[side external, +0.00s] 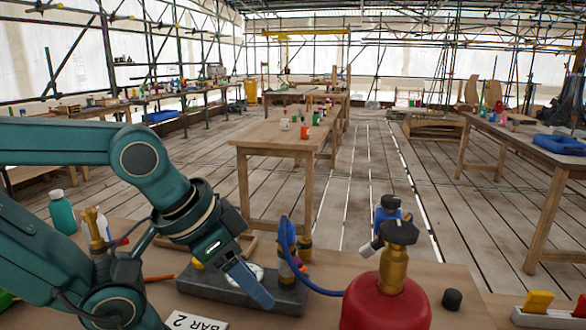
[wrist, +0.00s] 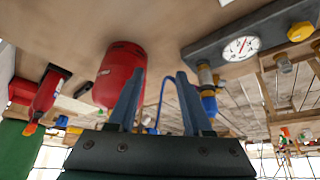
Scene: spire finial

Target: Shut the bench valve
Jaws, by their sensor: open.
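A grey block (side external: 215,288) on the near bench carries a white round gauge, which shows clearly in the wrist view (wrist: 240,48). A brass fitting with a blue handle (side external: 287,236), apparently the bench valve, stands at the block; the handle rises upright in the side view. In the wrist view the blue handle (wrist: 209,103) is just right of my right finger. My gripper (side external: 258,288) is low in front of the block in the side view, its fingers partly overlapping it. In the wrist view my gripper (wrist: 160,73) is open, with nothing held between its fingers.
A red cylinder (side external: 385,306) with a brass neck and black knob stands right of the block, joined by a blue hose (side external: 322,291). A black cap (side external: 452,299), a "BAR 2" card (side external: 192,322) and a green bottle (side external: 62,212) are also on the bench.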

